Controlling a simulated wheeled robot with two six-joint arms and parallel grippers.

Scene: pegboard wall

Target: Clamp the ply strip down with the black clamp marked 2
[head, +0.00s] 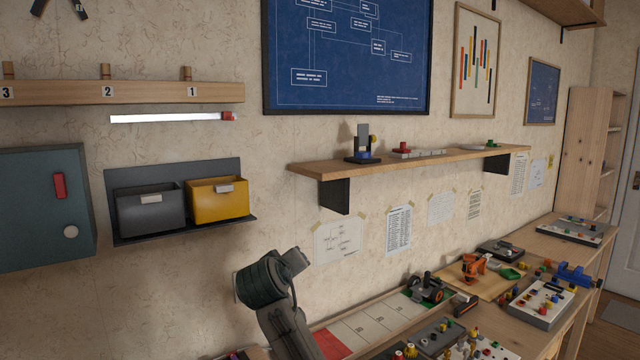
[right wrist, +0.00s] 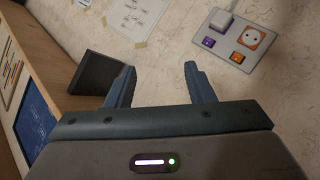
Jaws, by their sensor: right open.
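My right gripper (right wrist: 158,68) is open and empty in the right wrist view, with its two fingers apart in front of the wall. In the head view my right arm rises from the bottom middle, and its fingers cannot be made out there. My left gripper is not in view. A wooden peg rail (head: 150,92) carries pegs above labels 3, 2 and 1; the peg above label 2 (head: 105,71) is bare. I cannot pick out the black clamp or the ply strip. A dark tool (head: 60,9), cut off at the top left, cannot be identified.
A wooden shelf (head: 400,162) on black brackets juts from the wall; one bracket (right wrist: 97,75) is near my right gripper. A socket panel (right wrist: 235,40) is on the wall. A grey bin (head: 150,210) and yellow bin (head: 217,202) hang at left. The workbench (head: 545,245) is crowded.

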